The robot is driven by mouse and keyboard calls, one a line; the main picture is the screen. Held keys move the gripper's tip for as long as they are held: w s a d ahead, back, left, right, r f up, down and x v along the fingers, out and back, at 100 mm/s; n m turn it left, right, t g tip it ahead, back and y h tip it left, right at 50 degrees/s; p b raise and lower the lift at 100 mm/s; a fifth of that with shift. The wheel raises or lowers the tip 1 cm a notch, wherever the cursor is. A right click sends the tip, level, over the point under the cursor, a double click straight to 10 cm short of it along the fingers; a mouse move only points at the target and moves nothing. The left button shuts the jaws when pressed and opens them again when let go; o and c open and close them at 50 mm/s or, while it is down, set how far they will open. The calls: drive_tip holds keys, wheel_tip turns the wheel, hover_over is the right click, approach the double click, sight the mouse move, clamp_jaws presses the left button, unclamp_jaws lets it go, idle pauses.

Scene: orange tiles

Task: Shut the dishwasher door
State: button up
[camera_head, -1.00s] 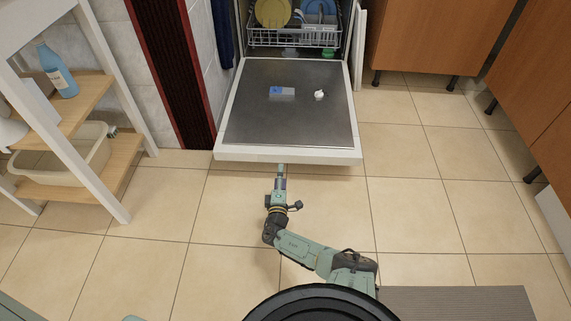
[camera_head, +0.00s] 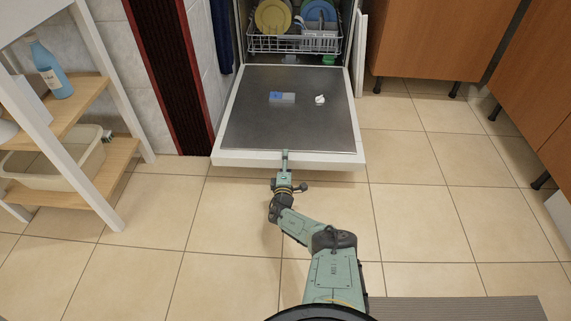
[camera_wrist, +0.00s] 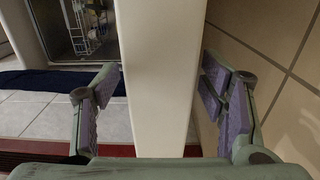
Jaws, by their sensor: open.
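The dishwasher door (camera_head: 240,110) is folded down, lying about level above the floor, with its dark steel inner face up and a white front edge. My gripper (camera_head: 286,155) is at the middle of that front edge, with its upper finger showing over the edge. In the wrist view, my gripper (camera_wrist: 165,85) is open with one finger on each side of the white door edge (camera_wrist: 160,60). A gap shows beside the right finger; whether the left finger touches cannot be told. The dishwasher's lower rack (camera_head: 295,44) holds yellow and blue plates.
A detergent compartment (camera_head: 282,97) and a small white part (camera_head: 320,99) are on the door's inner face. A white shelf unit (camera_head: 108,150) stands left, orange-brown cabinets (camera_head: 435,40) right. Tiled floor (camera_head: 420,220) is clear right of my arm.

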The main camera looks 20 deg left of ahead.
drive_tip(key=shift+c, duration=0.4)
clamp_jaws()
idle(0.4)
